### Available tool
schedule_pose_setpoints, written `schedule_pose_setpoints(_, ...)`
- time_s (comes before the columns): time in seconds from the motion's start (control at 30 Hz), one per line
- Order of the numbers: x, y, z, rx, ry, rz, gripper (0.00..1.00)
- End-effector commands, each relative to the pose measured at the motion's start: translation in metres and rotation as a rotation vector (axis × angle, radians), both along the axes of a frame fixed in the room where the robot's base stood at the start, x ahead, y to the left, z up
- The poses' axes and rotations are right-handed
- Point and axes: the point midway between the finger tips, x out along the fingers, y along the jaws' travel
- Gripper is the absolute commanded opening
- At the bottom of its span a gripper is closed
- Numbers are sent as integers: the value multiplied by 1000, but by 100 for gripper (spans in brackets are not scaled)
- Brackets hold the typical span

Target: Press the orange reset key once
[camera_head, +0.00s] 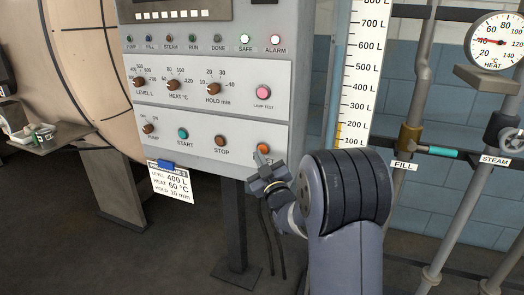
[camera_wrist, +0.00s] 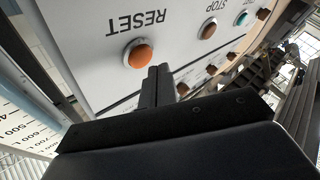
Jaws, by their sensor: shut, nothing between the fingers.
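The orange reset key (camera_head: 263,148) is at the lower right of the grey control panel (camera_head: 205,105). In the wrist view the orange reset key (camera_wrist: 138,54) stands out from the panel face beside the upside-down word RESET. My gripper (camera_head: 262,172) is just below the key in the head view and partly covers its label. In the wrist view my gripper (camera_wrist: 158,70) has its fingers together and empty, with the tips close beside the key. Whether they touch the key or panel I cannot tell. The SAFE (camera_head: 245,38) and ALARM (camera_head: 275,39) lamps are lit.
The STOP button (camera_head: 221,141) and START button (camera_head: 183,133) sit left of the key. A pink lamp test button (camera_head: 263,92) is above. A level scale (camera_head: 356,80) and pipes with a FILL valve (camera_head: 410,139) stand to the right. A card (camera_head: 171,182) hangs below the panel.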

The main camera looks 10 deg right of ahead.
Motion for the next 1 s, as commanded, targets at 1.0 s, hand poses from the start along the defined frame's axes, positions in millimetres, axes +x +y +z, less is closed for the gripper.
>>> schedule_pose_setpoints(1.0, 10, -7, 0, 0, 0, -1, 0)
